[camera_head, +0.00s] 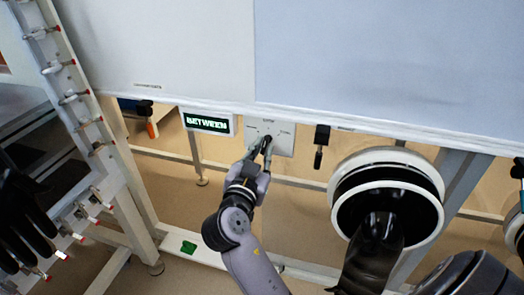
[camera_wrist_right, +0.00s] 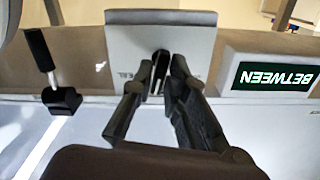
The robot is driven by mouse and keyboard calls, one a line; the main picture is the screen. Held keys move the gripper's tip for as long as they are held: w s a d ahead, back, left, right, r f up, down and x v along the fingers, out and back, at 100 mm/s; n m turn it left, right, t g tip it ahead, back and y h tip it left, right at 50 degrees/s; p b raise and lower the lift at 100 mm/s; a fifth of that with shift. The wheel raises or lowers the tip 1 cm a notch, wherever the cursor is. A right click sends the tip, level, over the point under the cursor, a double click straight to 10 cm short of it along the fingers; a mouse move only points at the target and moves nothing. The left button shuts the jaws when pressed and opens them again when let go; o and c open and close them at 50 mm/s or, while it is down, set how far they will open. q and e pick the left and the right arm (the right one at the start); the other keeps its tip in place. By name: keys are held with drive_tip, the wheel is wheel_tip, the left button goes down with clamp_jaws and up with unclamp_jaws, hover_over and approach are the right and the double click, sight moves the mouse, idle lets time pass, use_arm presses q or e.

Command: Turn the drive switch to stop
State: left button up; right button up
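The drive switch is a small dark knob (camera_wrist_right: 158,62) on a pale plate (camera_head: 283,137) under the front edge of the white cabinet. The plate's lettering is mostly covered or too small to read. My right gripper (camera_head: 266,146) reaches up to the plate in the head view. In the right wrist view, which is upside down, its two fingertips (camera_wrist_right: 161,74) stand on either side of the knob and appear closed on it. My left gripper is not in view.
A black handle (camera_head: 321,146) hangs right of the plate. A round glove port (camera_head: 345,178) with a black glove (camera_head: 372,255) sits further right. Another black glove (camera_head: 22,215) and a rack with hooks (camera_head: 75,97) are at left. A frame beam runs below.

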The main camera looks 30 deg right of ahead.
clamp_jaws()
drive_tip(key=shift+n, duration=0.3)
drive_tip(key=shift+n+p, duration=0.3)
drive_tip(key=shift+n, duration=0.7)
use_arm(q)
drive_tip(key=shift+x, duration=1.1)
use_arm(e)
drive_tip(key=shift+o, duration=2.3)
unclamp_jaws()
